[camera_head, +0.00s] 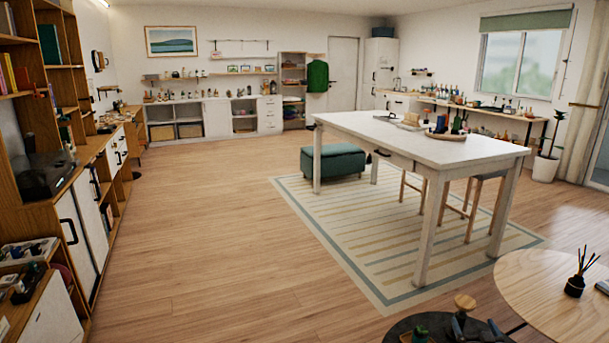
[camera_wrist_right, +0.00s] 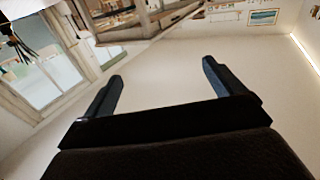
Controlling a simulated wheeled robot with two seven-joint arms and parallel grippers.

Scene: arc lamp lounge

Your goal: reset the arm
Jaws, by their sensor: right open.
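My left gripper is not in the head view.
A round wooden table (camera_head: 540,300) with a reed diffuser (camera_head: 577,277) stands at the lower right. A white table (camera_head: 440,150) stands on a striped rug (camera_head: 350,235). Wooden shelving (camera_head: 95,160) lines the left. The floor (camera_head: 200,240) between is clear.

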